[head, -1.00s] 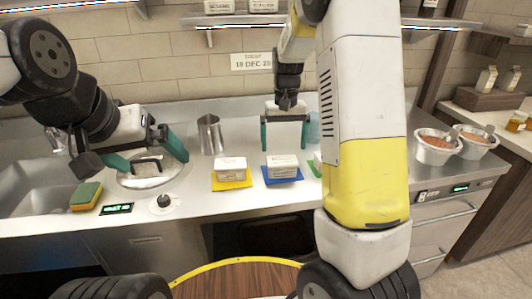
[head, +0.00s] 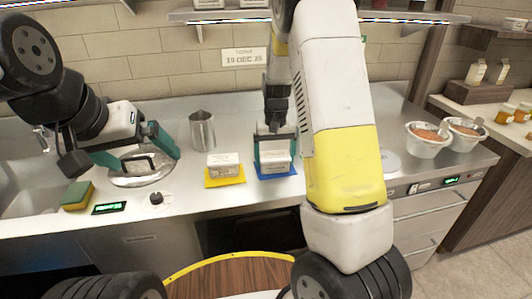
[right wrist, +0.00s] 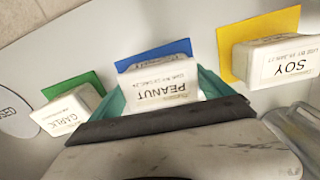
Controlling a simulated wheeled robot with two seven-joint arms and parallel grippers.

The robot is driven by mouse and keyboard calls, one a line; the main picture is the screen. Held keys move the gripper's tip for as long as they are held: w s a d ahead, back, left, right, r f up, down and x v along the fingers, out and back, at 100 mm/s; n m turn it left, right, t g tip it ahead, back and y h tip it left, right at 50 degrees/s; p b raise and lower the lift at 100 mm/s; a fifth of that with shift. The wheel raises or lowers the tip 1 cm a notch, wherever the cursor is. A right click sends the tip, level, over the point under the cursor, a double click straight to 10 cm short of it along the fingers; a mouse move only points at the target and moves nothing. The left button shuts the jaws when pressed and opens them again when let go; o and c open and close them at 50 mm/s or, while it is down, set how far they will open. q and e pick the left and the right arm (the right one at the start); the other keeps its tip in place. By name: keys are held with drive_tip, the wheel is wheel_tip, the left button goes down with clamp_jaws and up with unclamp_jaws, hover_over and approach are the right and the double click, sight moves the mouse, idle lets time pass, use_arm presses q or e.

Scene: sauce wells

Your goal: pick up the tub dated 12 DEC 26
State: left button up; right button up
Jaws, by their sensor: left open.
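The PEANUT tub (right wrist: 160,92) is white with a small date line on its label, too blurred to read surely. It sits at the blue mat (right wrist: 180,48) and also shows in the head view (head: 275,160). My right gripper (head: 275,148) is lowered around this tub, one green finger on each side; whether they press on it is unclear. The SOY tub (right wrist: 285,62) is by the yellow mat (right wrist: 228,62), and the GARLIC tub (right wrist: 66,110) by the green mat (right wrist: 80,84). My left gripper (head: 146,162) is open and empty, over a round metal lid (head: 135,180).
A metal jug (head: 202,132) stands behind the yellow mat. A sponge (head: 77,195) and a small green display (head: 109,207) lie at the left. Two bowls (head: 427,145) stand at the right. My right arm hides part of the counter.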

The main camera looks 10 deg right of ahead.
drive_tip(key=c, duration=0.9)
drive_tip(key=shift+c, duration=0.2)
drive_tip(key=shift+r, duration=0.15)
